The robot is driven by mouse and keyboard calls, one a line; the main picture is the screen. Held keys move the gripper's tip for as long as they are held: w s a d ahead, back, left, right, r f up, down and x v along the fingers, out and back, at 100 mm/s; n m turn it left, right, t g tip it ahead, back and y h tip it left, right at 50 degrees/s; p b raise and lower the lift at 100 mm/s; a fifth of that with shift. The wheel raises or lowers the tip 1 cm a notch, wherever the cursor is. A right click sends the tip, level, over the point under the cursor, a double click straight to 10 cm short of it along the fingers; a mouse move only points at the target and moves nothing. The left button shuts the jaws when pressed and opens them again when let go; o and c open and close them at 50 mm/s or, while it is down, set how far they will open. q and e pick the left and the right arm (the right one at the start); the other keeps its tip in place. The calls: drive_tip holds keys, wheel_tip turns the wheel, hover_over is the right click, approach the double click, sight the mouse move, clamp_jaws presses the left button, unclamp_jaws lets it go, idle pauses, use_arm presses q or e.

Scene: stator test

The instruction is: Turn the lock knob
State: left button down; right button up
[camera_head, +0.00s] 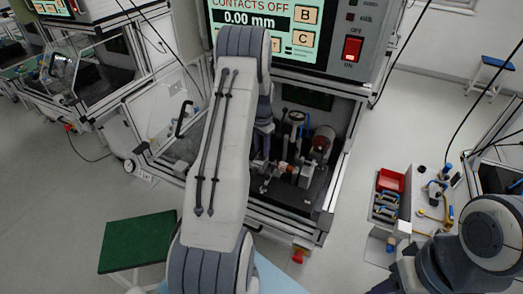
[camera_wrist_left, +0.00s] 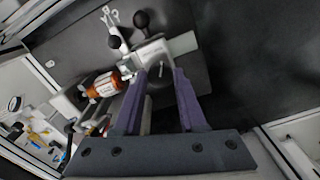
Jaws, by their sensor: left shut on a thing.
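My left gripper (camera_wrist_left: 161,76) reaches into the test machine's bay (camera_head: 318,185). Its two purple-grey fingers are closed on a small part at a grey metal block (camera_wrist_left: 152,52), which I take to be the lock knob; the fingers hide most of it. In the head view my left arm covers much of the bay, and the fingertips cannot be made out. An orange and white cylindrical part (camera_wrist_left: 104,85) lies beside the block, left of the fingers. Two black ball handles (camera_wrist_left: 141,19) stand beyond it. My right gripper is out of view.
The machine's screen (camera_head: 262,22) reads "CONTACTS OFF" and 0.00 mm, with a red switch (camera_head: 352,49) beside it. A round gauge (camera_head: 296,117) stands in the bay. A red tray (camera_head: 389,182) is on the right-hand table. A green stool (camera_head: 137,243) stands at lower left.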

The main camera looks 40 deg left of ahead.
sight(262, 151)
use_arm(q)
drive_tip(key=shift+m, duration=1.2)
drive_tip(key=shift+r+b, duration=0.1)
drive_tip(key=shift+b, duration=0.2)
drive_tip(key=shift+w, duration=0.1)
drive_tip(key=shift+c, duration=2.4)
unclamp_jaws()
wheel_tip(262, 151, up, 10)
drive_tip(key=b, duration=0.2)
drive_tip(key=shift+r+b, duration=0.2)
drive_tip(key=shift+b, duration=0.1)
